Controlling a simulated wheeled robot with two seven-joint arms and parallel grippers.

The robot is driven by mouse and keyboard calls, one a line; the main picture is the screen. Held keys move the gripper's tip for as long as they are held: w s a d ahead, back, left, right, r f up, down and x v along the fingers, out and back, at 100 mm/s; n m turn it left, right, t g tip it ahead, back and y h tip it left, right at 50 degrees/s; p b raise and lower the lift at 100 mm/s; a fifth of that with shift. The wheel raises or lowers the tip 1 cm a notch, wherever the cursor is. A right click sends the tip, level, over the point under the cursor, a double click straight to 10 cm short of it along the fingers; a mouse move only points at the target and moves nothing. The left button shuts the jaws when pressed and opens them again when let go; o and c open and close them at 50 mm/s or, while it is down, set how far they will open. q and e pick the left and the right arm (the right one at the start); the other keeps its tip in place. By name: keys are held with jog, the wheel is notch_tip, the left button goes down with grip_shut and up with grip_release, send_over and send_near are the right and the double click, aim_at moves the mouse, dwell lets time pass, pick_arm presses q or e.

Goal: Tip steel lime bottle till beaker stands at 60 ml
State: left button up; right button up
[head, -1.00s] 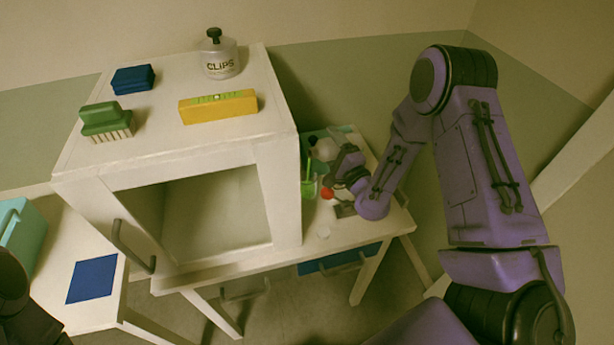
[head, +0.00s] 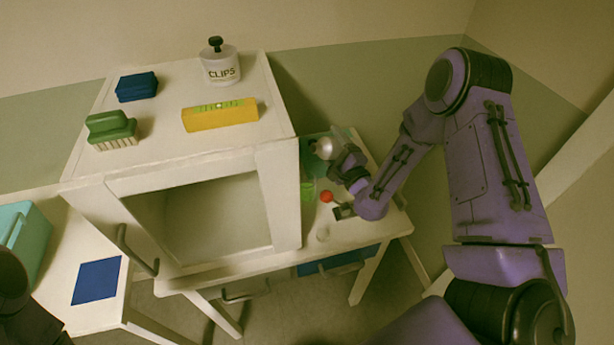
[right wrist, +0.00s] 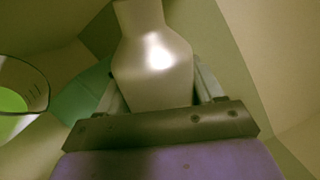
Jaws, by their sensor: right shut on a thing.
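My right gripper (head: 342,162) is shut on a shiny steel bottle (head: 325,148) above the right-hand table. In the right wrist view the bottle (right wrist: 155,65) sits between the fingers, its neck running off the top edge. Its mouth and label are hidden, and its exact tilt is hard to tell. A clear beaker (right wrist: 22,88) with bright green liquid stands left of the bottle in that view. In the head view the beaker (head: 308,190) is partly behind the white cabinet. I cannot read its level, and I see no stream.
The white cabinet (head: 180,140) is close left of the beaker. A red ball-like thing (head: 326,196) and a small dark block (head: 343,211) are near my right gripper. A pale round item (head: 322,233) lies at the table's front.

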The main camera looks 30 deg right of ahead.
jog(key=shift+a+r+m+p, duration=0.1)
jog(key=shift+r+m+p, duration=0.15)
jog(key=shift+m+p, duration=0.15)
jog(key=m, duration=0.1)
jog(key=r+m+p, duration=0.1)
jog(key=m+h, duration=0.1)
jog(key=shift+a+r+m+p, duration=0.2)
jog(key=shift+a+m+p, duration=0.05)
jog(key=shift+m+p, duration=0.15)
jog(key=shift+a+r+m+g, duration=0.15)
jog(key=shift+m+g, duration=0.15)
jog(key=shift+m, duration=0.4)
jog(key=shift+f, duration=0.2)
